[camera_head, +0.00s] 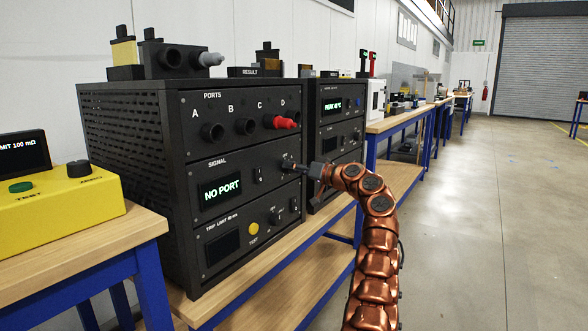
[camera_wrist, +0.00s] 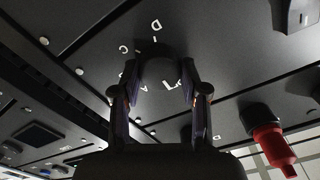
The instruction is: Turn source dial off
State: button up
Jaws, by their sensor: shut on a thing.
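The source dial (camera_wrist: 157,68) is a dark round knob on the black panel, ringed by white letters. It shows between the fingers in the wrist view. In the head view the dial (camera_head: 287,163) sits at the right of the SIGNAL row. My gripper (camera_wrist: 159,88) is shut on the dial, with one finger on each side. In the head view my gripper (camera_head: 302,168) reaches the panel from the right. The dial's pointer is too dark to read. The signal display (camera_head: 221,190) reads NO PORT.
A red plug (camera_head: 285,122) sits in port D above the dial and shows at the right in the wrist view (camera_wrist: 272,145). A second black rack unit (camera_head: 335,140) stands to the right. A yellow tester (camera_head: 60,200) is at left. The floor at right is clear.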

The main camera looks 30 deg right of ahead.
jog(key=o, duration=1.1)
jog(key=shift+o, duration=0.2)
jog(key=shift+s, duration=0.1)
jog(key=v, duration=1.1)
jog(key=shift+s+d, duration=0.25)
jog(key=shift+s, duration=0.1)
